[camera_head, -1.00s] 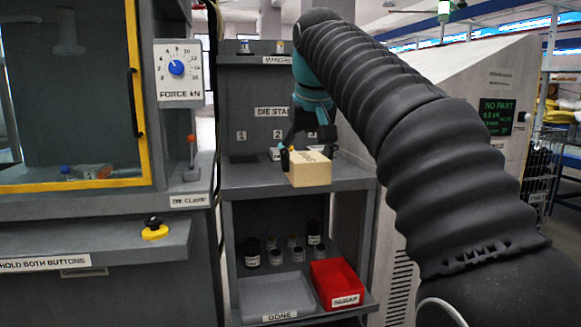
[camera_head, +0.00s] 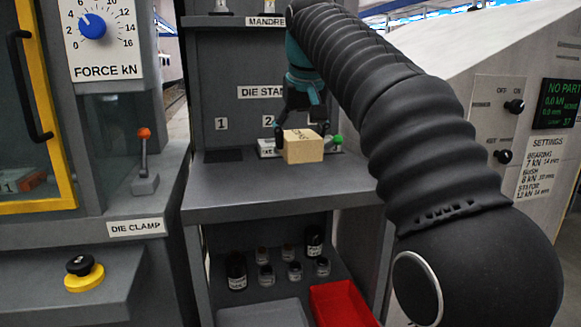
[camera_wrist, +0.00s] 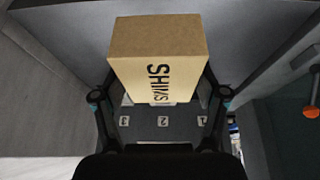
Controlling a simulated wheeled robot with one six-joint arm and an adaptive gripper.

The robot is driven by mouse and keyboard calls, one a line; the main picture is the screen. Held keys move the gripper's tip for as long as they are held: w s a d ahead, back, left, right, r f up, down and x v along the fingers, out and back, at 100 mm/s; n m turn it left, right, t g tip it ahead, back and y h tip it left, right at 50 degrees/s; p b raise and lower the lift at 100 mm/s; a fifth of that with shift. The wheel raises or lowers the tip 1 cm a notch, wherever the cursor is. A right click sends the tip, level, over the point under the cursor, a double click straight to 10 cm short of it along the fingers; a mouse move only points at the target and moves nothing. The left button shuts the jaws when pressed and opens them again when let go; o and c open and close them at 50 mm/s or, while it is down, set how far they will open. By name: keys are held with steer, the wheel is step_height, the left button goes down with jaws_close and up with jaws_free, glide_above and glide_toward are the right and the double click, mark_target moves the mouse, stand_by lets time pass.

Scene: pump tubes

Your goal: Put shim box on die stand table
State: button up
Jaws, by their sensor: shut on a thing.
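The shim box (camera_head: 303,147) is a small tan cardboard box. In the wrist view the box (camera_wrist: 159,62) shows the word SHIMS on its side. My gripper (camera_head: 304,120) is shut on it, with one finger on each side in the wrist view (camera_wrist: 160,100). The die stand table (camera_head: 280,188) is a grey shelf top under a DIE STAND sign. In the head view the box appears over this top, toward the back. I cannot tell whether its underside touches the surface.
A dark square (camera_head: 223,156) lies at slot 1, and a die-like item (camera_head: 268,148) is behind the box. Bottles (camera_head: 237,270) and a red bin (camera_head: 343,304) are on the shelf below. The press with its clamp lever (camera_head: 144,160) stands left. The table's front is clear.

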steer(key=w+f, duration=0.1)
steer(key=w, duration=0.1)
steer(key=w+a+f, duration=0.1)
steer(key=w+f, duration=0.1)
steer(key=w, duration=0.1)
steer(key=w+f, duration=0.1)
steer(key=w, duration=0.1)
steer(key=shift+w+a+f, duration=0.2)
steer(key=shift+a+f, duration=0.05)
steer(key=shift+a, duration=0.1)
steer(key=shift+w+a+f, duration=0.1)
steer(key=shift+w+f, duration=0.25)
steer(key=shift+w, duration=0.05)
steer(key=shift+f+b, duration=0.75)
steer(key=shift+f, duration=1.15)
steer(key=shift+f, duration=0.1)
steer(key=o, duration=1.7)
steer(key=shift+c, duration=0.2)
steer(key=p+v, duration=0.2)
steer(key=v, duration=0.8)
steer(key=shift+a+p, duration=0.1)
steer(key=shift+p, duration=0.25)
steer(key=shift+v, duration=1.05)
